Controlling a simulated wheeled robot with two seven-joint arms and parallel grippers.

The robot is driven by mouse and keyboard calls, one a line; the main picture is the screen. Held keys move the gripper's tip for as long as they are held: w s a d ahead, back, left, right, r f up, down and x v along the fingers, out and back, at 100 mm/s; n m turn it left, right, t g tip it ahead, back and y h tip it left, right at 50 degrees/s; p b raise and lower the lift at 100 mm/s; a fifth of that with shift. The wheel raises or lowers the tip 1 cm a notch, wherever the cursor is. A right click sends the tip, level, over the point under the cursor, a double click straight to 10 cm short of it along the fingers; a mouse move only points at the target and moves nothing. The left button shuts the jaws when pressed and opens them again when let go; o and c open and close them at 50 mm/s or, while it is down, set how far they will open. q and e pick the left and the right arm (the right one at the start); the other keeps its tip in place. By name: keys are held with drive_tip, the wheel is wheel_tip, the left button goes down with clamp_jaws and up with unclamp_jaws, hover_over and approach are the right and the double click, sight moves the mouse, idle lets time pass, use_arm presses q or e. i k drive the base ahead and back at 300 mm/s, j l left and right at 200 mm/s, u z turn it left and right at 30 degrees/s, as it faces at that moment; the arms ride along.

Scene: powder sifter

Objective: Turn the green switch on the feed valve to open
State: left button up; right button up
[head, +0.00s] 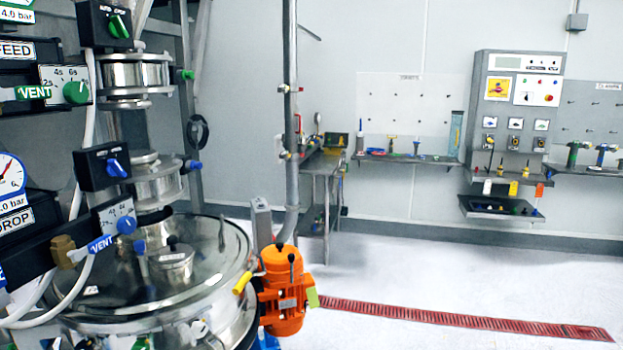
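The green switch (118,26) sits on a black box (92,25) at the top left, beside the upper steel valve body (135,75). Its lever is slanted; the small lettering above it is too fine to read surely. A FEED label (15,50) is at the left edge. A similar blue switch (117,168) is on a lower black box. Neither of my grippers can be made out.
A round steel sifter lid (190,275) fills the lower left, with an orange motor (283,290) beside it. White hoses (75,200) hang near the valves. A grey vertical pipe (290,110) stands right of them. Open floor (400,270) lies to the right.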

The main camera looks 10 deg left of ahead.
sight(117, 29)
drive_tip(key=u, duration=1.2)
